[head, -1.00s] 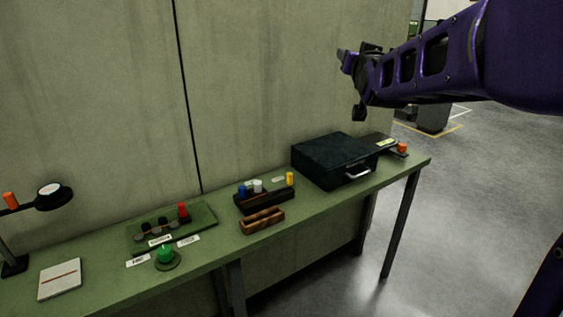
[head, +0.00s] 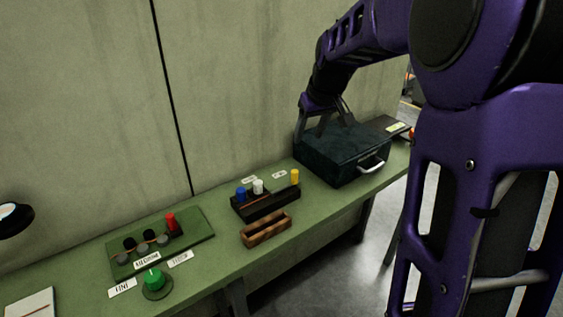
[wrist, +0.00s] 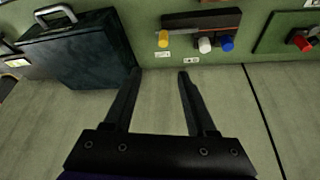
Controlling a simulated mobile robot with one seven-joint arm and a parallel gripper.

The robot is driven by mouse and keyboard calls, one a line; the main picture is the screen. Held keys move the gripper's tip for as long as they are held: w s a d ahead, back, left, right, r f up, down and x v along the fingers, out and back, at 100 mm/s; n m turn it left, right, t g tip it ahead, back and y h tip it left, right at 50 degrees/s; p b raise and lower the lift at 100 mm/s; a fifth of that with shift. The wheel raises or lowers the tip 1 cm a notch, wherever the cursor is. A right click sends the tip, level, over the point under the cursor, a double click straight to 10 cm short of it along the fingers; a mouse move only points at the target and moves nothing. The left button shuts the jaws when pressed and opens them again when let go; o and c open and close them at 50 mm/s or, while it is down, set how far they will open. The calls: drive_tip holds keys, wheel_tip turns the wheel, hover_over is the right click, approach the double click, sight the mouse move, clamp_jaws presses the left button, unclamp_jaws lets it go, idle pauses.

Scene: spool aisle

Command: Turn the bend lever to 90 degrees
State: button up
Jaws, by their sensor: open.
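A dark flat fixture (head: 384,124) with a pale label sits at the bench's far right end, behind the black case. Its orange-red knob (head: 412,132) is mostly hidden by my arm; this may be the bend lever, but its angle cannot be read. In the wrist view the fixture's label (wrist: 18,62) shows at the left edge, beyond the case. My gripper (head: 318,134) is open and empty, low by the wall at the case's left back corner. In the wrist view its spread fingers (wrist: 160,72) have only wall and bench between them.
The black case (head: 345,158) stands between my gripper and the fixture. A block with blue, white and yellow pegs (head: 265,206), a wooden tray (head: 266,230), a green board with a red knob (head: 190,232) and a green button (head: 154,279) lie left. The wall is close behind.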

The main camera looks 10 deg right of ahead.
sight(295, 171)
drive_tip(key=x, duration=0.6)
drive_tip(key=b+x, duration=0.1)
drive_tip(key=x, duration=0.4)
drive_tip(key=s+b+x, duration=0.1)
drive_tip(key=x, duration=0.5)
drive_tip(key=shift+w+a+f, duration=0.15)
drive_tip(key=shift+a+f, duration=0.05)
drive_tip(key=shift+f, duration=0.3)
drive_tip(key=shift+c, duration=0.2)
clamp_jaws()
idle(0.4)
